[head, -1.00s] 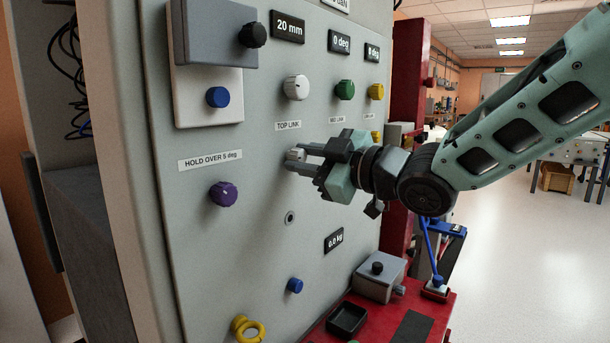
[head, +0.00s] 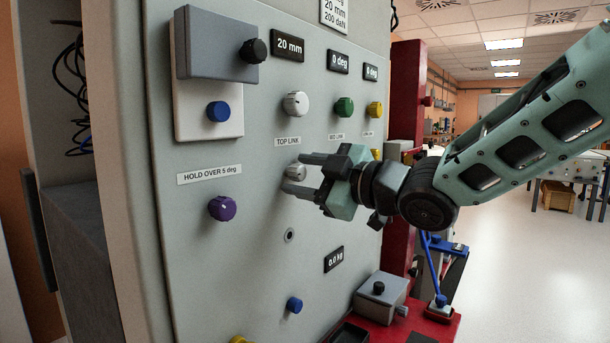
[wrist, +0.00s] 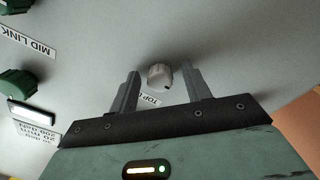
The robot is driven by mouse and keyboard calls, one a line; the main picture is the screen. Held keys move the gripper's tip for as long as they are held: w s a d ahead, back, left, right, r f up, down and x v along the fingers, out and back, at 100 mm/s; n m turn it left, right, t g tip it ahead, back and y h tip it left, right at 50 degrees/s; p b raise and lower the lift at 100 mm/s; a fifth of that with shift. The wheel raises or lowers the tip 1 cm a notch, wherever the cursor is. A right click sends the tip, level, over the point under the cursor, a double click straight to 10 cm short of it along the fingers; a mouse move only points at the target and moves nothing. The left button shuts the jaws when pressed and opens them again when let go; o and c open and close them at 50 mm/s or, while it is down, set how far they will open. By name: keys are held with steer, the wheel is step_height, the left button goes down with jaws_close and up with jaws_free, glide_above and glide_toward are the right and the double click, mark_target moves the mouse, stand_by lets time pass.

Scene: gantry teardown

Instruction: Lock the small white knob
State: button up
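The small white knob (head: 296,172) sits on the grey panel below the TOP LINK label (head: 287,141). In the wrist view the knob (wrist: 159,77) lies between the two fingertips, with a gap on each side. A dark mark shows near its lower right edge. My gripper (head: 303,174) is open around the knob, one finger above and one below in the head view, and holds nothing. A larger white knob (head: 295,104) sits above the label.
Close by on the panel are a green knob (head: 344,107), a purple knob (head: 222,208), a blue button (head: 294,305) and a round socket (head: 290,235). A grey box (head: 216,45) juts out at upper left. A red base (head: 428,325) stands below right.

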steer(key=p+v, duration=0.1)
steer(key=v, duration=1.6)
steer(key=shift+s+d, duration=0.15)
step_height(320, 180, down, 15)
steer(key=s+m+g+h, duration=0.1)
steer(key=m+g+h, duration=0.1)
steer(key=m+h, duration=0.7)
steer(key=s+f+m+g+h, duration=0.15)
steer(key=s+f+g, duration=0.3)
steer(key=s, duration=0.55)
steer(key=s+f+m+g+h, duration=0.1)
steer(key=s+f+g+h, duration=0.3)
steer(key=s, duration=0.5)
step_height(320, 180, up, 19)
steer(key=p, duration=1.9)
steer(key=shift+r+y+p, duration=0.2)
steer(key=shift+y+p, duration=0.1)
steer(key=shift+y, duration=0.15)
steer(key=shift+m+g, duration=0.25)
